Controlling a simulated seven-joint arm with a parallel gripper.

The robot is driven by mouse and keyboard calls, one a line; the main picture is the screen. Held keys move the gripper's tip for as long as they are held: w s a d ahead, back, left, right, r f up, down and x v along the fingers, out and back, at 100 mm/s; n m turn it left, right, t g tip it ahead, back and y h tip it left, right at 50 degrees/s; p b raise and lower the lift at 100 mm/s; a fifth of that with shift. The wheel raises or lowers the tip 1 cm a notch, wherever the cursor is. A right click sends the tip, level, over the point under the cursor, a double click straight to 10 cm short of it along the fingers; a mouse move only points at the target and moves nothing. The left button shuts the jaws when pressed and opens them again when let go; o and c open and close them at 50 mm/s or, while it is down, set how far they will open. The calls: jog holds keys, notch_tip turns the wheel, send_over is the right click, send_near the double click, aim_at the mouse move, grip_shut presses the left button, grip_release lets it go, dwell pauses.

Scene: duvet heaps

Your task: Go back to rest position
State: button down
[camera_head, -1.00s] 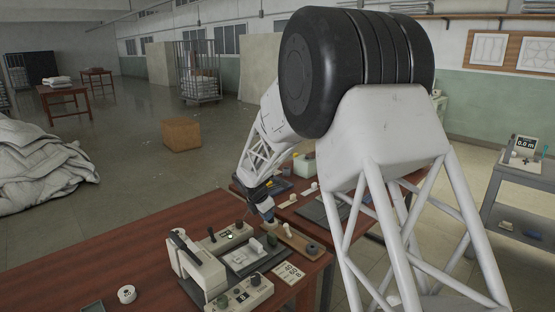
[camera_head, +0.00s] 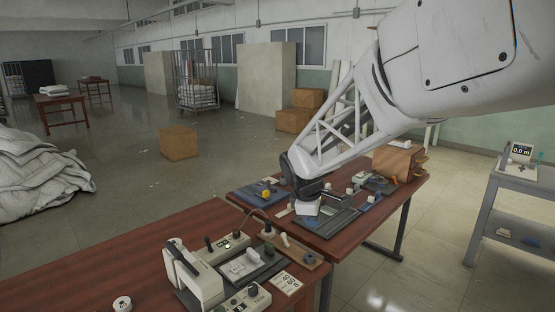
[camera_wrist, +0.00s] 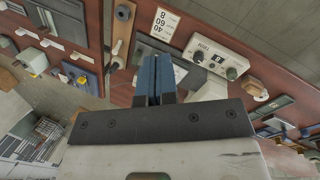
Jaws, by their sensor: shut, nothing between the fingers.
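My gripper (camera_wrist: 155,65) shows in the wrist view with its two blue fingers together and nothing between them. In the head view my arm reaches in from the upper right. The fingers are apart from the things on the tables as far as I can tell.
A cardboard box (camera_head: 179,143) and a duvet heap (camera_head: 35,180) lie on the floor. A grey cart (camera_head: 520,190) stands at right.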

jog(key=s+d+m, duration=0.3)
jog(key=s+m, duration=0.2)
jog(key=s, duration=0.6)
jog(key=s+d+r+m+y, duration=0.1)
jog(key=s+d+m, duration=0.2)
jog(key=s, duration=0.9)
jog(key=s+d+m+y, duration=0.1)
jog(key=s+d+m, duration=0.2)
jog(key=s+m, duration=0.4)
jog(key=s, duration=0.4)
jog(key=shift+s+r, duration=0.3)
jog(key=shift+r, duration=0.05)
jog(key=shift+d, duration=0.1)
